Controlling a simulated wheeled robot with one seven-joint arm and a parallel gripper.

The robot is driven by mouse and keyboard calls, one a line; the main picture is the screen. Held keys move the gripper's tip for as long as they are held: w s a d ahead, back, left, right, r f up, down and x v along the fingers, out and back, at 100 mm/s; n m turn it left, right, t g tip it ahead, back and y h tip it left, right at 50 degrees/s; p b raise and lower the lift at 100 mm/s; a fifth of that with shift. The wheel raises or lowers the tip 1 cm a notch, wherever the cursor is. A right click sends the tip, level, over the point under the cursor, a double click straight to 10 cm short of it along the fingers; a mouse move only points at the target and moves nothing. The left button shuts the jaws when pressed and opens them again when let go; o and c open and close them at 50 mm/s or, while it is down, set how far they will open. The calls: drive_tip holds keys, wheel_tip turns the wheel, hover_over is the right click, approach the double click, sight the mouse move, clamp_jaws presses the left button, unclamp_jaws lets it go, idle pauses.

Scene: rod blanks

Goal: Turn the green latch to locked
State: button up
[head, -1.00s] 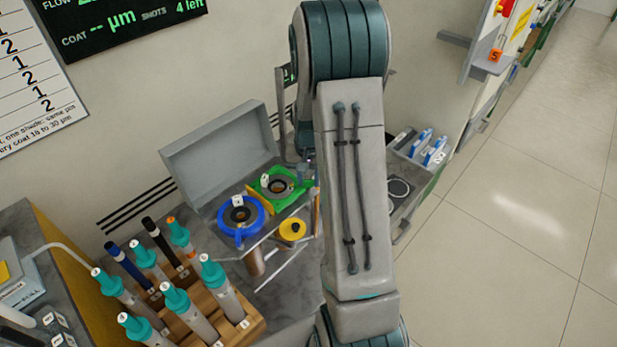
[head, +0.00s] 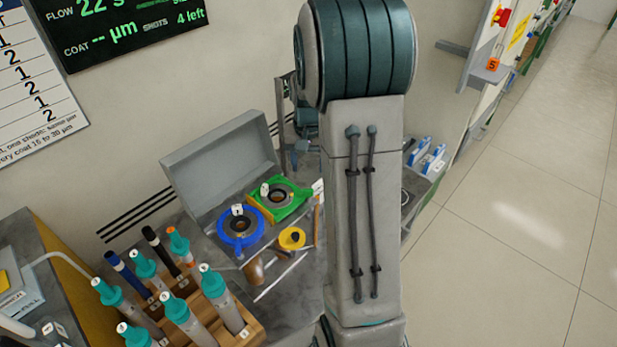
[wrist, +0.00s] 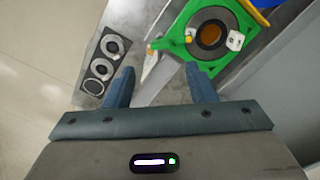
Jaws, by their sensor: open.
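The green latch (head: 292,208) is a green ring-and-plate piece around a dark round port with a brownish centre, on the grey bench fixture. In the head view its arm points right, towards a small white piece (head: 318,187). In the wrist view the green latch (wrist: 187,47) is at the top, beyond the fingertips and right of centre. My gripper (wrist: 160,86) is open and empty, its two blue-grey fingers apart, with the right finger nearest the latch in the picture. In the head view my arm hides part of the fixture's right side.
A grey raised lid (head: 220,160) stands behind. A wooden rack (head: 245,338) holds several teal-capped rods. A panel with round dials (wrist: 102,62) lies left in the wrist view.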

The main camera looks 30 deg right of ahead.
wheel_tip(320, 180, up, 5)
drive_tip(key=shift+f, duration=0.1)
idle(0.6)
drive_tip(key=s+a+r+n+t+p, duration=0.1)
drive_tip(key=s+a+r+n+p, duration=0.1)
drive_tip(key=s+a+r, duration=0.3)
drive_tip(key=s+a+r+n+t+p, duration=0.1)
drive_tip(key=s+a+r+n, duration=0.3)
drive_tip(key=s+a, duration=0.4)
drive_tip(key=s+r+p, duration=0.1)
drive_tip(key=s, duration=0.5)
drive_tip(key=shift+a+t+p, duration=0.35)
drive_tip(key=shift+a+t, duration=0.05)
